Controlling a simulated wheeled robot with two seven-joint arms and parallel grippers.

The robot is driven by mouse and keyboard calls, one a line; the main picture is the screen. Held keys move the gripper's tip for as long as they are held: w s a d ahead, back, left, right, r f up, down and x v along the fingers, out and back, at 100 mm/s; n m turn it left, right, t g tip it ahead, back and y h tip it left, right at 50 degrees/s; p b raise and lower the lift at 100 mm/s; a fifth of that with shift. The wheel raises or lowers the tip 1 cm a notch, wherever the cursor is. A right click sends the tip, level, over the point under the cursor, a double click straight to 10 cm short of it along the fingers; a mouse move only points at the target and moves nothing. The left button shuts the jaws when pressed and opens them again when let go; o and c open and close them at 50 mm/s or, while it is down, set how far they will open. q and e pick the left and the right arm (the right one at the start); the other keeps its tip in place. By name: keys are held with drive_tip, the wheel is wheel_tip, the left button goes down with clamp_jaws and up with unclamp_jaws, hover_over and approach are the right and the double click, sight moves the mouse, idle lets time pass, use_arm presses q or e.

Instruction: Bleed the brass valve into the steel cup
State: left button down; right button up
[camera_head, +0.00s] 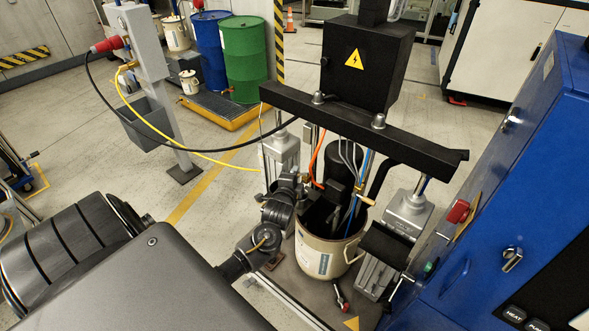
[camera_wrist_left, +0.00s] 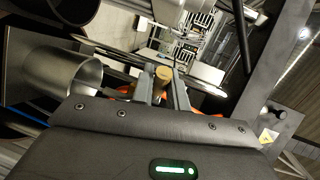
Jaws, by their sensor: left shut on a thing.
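My left gripper (camera_wrist_left: 162,84) is shut on a short tan, round-ended handle (camera_wrist_left: 163,73), which shows between its two fingers in the left wrist view. In the head view a tan handle (camera_head: 365,200) sticks out just above the rim of the cream drum (camera_head: 318,255), and my left wrist reaches in over the drum from the left. The brass valve body is too small and covered to make out clearly. A shiny, open steel cylinder (camera_wrist_left: 65,75), perhaps the steel cup, lies left of the fingers in the left wrist view. My right gripper does not show.
A black crossbeam (camera_head: 365,130) with a black electrical box (camera_head: 367,60) spans above the drum. Grey clamps (camera_head: 408,215) and hoses crowd it closely. A blue cabinet (camera_head: 520,190) stands at right. Open floor lies left, with a grey post (camera_head: 150,65) and a hanging cable.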

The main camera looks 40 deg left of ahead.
use_arm(q)
drive_tip(key=shift+f, duration=0.1)
idle(0.3)
drive_tip(key=c, duration=1.4)
unclamp_jaws()
drive_tip(key=shift+s, duration=0.1)
drive_tip(key=b+v, duration=0.2)
drive_tip(key=v, duration=0.8)
drive_tip(key=shift+s+d, duration=0.25)
